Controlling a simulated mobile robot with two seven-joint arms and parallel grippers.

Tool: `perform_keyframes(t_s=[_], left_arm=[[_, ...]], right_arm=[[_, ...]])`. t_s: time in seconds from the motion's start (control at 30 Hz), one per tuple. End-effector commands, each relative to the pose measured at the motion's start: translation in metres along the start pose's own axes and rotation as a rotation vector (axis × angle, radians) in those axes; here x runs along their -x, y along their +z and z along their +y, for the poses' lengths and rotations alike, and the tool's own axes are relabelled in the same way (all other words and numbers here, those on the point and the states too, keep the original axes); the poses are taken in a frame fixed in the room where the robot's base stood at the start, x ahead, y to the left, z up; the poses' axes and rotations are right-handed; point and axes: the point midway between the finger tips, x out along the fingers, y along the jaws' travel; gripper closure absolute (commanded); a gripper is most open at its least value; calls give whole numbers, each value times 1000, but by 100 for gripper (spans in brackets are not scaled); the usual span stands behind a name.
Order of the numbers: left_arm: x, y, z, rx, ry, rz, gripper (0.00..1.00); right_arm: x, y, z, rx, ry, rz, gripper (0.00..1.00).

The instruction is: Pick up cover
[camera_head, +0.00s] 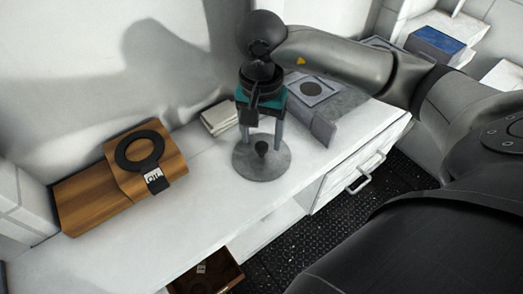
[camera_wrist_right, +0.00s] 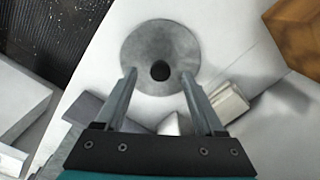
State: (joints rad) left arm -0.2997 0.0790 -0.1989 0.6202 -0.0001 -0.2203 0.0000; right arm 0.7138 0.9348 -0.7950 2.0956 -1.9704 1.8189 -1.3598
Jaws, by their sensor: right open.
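The cover (camera_head: 262,164) is a round grey metal disc with a dark knob at its middle. It lies on the white counter (camera_head: 190,215). My right gripper (camera_head: 264,140) points down over it with its two fingers apart, one to either side of the knob as seen from the head. In the right wrist view the cover (camera_wrist_right: 160,45) lies beyond the open fingertips (camera_wrist_right: 157,72), with the knob between their lines. Nothing is between the fingers that I can tell as held. My left gripper is not in view.
A wooden block (camera_head: 95,195) with a black ring and white tag lies at the left. A small pale block (camera_head: 219,118) and a grey box with a round opening (camera_head: 318,104) stand behind the cover. An open wooden drawer or box (camera_head: 208,277) is below the counter's front edge.

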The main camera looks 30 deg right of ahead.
Motion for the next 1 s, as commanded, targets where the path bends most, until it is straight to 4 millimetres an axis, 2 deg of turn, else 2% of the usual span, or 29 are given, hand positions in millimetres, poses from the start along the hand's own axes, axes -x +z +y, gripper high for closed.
perform_keyframes(t_s=[0.2, 0.33, 0.53, 1.0], left_arm=[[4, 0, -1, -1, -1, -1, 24], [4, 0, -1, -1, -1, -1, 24], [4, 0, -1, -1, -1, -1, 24], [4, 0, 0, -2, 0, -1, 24]], right_arm=[[-32, -3, 0, -1, 3, -4, 29], [-40, -3, 0, 1, 2, 0, 29], [-40, -3, -1, 1, 1, 0, 29], [-40, -4, -1, 0, 1, 0, 82]])
